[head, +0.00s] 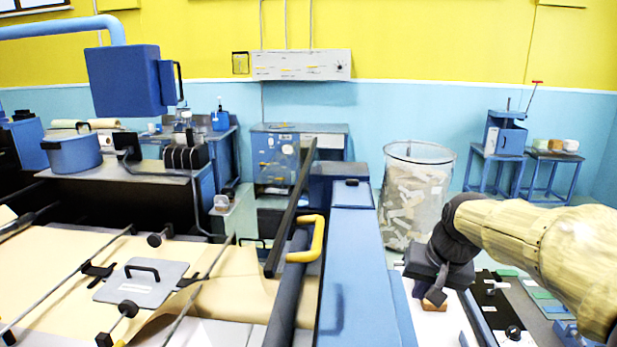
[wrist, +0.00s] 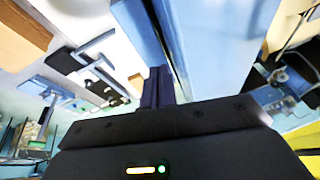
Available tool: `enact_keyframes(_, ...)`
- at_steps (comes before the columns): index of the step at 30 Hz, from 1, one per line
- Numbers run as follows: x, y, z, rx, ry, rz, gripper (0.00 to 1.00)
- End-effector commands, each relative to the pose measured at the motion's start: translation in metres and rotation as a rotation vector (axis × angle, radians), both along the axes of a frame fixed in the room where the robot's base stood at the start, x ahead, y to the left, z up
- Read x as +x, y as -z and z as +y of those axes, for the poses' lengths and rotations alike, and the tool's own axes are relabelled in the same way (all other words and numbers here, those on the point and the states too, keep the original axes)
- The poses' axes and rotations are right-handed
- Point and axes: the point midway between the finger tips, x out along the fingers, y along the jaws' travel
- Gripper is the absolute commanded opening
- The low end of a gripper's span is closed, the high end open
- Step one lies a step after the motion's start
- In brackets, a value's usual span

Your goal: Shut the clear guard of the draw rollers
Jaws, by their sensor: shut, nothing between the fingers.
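The draw rollers show as a dark roller (head: 290,290) along the right side of the brown paper web. A yellow handle (head: 318,240) stands beside it. A dark bar (head: 291,205) slants up behind the handle; it seems to be the raised edge of the guard, but the clear panel itself is hard to make out. My gripper (head: 432,296) is right of the long blue housing, away from the handle, pointing down. In the wrist view its dark fingers (wrist: 158,86) are together with nothing between them.
The long blue housing (head: 355,265) lies between my gripper and the rollers. A small orange-brown block (head: 434,305) is just below my gripper. A grey plate with a handle (head: 143,283) lies over the paper.

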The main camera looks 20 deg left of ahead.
Motion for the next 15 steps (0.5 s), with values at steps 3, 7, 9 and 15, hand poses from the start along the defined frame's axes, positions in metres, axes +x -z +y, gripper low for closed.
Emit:
enact_keyframes(3,0.017,-0.059,0.037,0.054,-0.047,-0.016,0.00)
enact_keyframes(7,0.023,-0.117,0.073,0.112,-0.102,-0.026,0.00)
enact_keyframes(9,0.024,-0.148,0.091,0.143,-0.135,-0.030,0.00)
enact_keyframes(15,0.013,-0.225,0.133,0.223,-0.227,-0.037,0.00)
